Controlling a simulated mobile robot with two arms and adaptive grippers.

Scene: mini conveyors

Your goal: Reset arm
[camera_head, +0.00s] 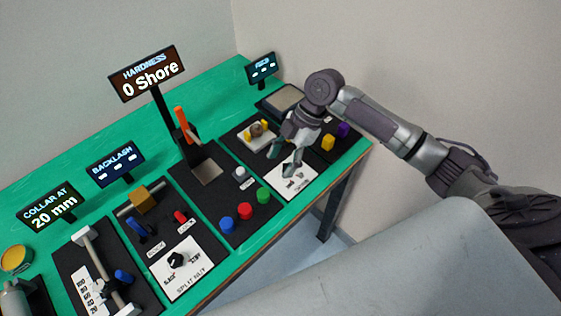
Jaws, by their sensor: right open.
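My right arm reaches in from the right side of the head view. Its gripper (281,161) is open and empty, pointing down over the right part of the green bench (217,88). Its fingers are over a black panel that bears a white label card (291,181). A small pale fixture with yellow pieces and a brown round part (257,130) sits just left of and behind the gripper. I cannot tell whether the fingertips touch the panel. My left gripper is not in view.
A display reading "0 Shore" (148,75) stands on a post. Nearby are an orange lever (182,119), blue (226,224), red (246,211) and green (264,195) buttons, and yellow (328,142) and purple (343,130) blocks.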

